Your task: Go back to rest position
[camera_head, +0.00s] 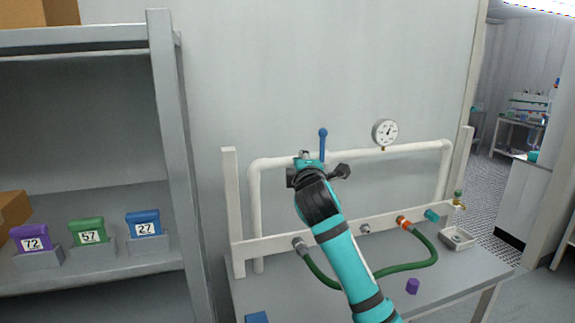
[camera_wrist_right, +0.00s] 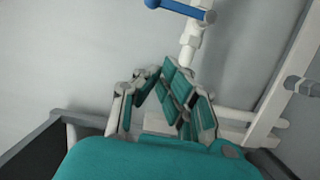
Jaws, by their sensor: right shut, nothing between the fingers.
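My right arm rises from the bottom in the head view, with its wrist in front of the white pipe frame (camera_head: 255,200). My right gripper (camera_head: 305,156) is mostly hidden behind the wrist there. In the right wrist view the gripper (camera_wrist_right: 163,82) shows its teal finger pads, shut and empty. A blue valve lever (camera_head: 323,143) stands upright just beyond and right of the gripper in the head view. The lever also shows at the top of the right wrist view (camera_wrist_right: 180,9), apart from the fingers. My left gripper is not in view.
A round gauge (camera_head: 385,132) sits on the pipe, right of the lever. A green hose (camera_head: 425,262) loops over the bench (camera_head: 455,287), near a small purple piece (camera_head: 412,286). A grey shelf (camera_head: 168,130) at left holds numbered purple, green and blue boxes. A doorway opens at right.

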